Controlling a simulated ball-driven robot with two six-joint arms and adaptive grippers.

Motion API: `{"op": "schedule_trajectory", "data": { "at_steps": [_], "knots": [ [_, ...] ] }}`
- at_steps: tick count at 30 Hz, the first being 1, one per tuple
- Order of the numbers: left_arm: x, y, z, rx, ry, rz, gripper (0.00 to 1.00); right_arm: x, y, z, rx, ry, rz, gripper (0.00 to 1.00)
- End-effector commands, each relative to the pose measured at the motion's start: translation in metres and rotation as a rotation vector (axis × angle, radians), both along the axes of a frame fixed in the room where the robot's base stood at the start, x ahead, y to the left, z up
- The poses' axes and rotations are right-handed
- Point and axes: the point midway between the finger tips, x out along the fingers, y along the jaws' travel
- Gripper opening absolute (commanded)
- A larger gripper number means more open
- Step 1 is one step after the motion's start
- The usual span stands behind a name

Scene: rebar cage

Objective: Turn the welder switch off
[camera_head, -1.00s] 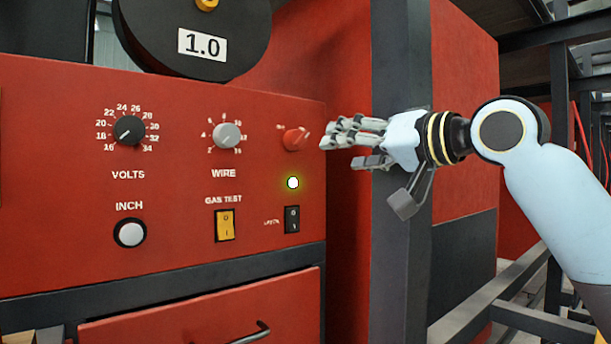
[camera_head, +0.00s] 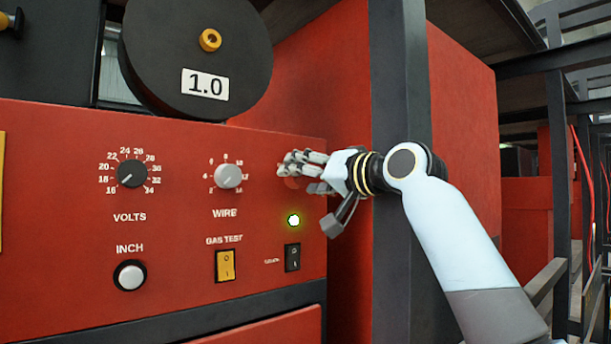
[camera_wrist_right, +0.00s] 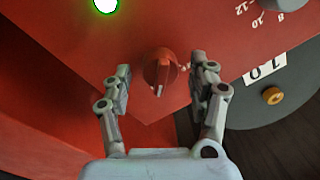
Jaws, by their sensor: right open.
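The red rotary switch (camera_wrist_right: 160,72) sits on the sloped red welder panel (camera_head: 70,240). In the head view the fingers cover most of it, and only a bit of its red edge (camera_head: 291,183) shows. In the wrist view it lies between the two fingers with clear gaps on both sides. My right gripper (camera_head: 300,170) is open and empty at the panel, its fingers reaching around the switch without closing on it; it also shows in the wrist view (camera_wrist_right: 161,80). The indicator lamp (camera_head: 294,220) below the switch glows. My left gripper is out of view.
Left of the switch are the WIRE knob (camera_head: 228,176) and VOLTS knob (camera_head: 131,173). Below are a yellow GAS TEST rocker (camera_head: 225,265), a black rocker (camera_head: 292,257) and the INCH button (camera_head: 130,275). A dark post (camera_head: 400,90) stands right of the panel.

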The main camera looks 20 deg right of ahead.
Motion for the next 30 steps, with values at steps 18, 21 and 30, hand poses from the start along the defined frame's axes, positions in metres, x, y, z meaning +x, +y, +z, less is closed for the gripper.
{"op": "schedule_trajectory", "data": {
  "at_steps": [18,21,30],
  "knots": [
    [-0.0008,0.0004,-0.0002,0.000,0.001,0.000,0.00,-0.0004,-0.0004,-0.0005,0.000,0.001,-0.001,0.04],
    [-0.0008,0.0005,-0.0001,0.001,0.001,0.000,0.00,-0.0004,-0.0004,-0.0004,-0.005,-0.001,0.000,0.04],
    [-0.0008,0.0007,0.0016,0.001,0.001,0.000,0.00,-0.0002,-0.0002,0.0003,-0.100,-0.035,0.000,0.04]
  ]
}}
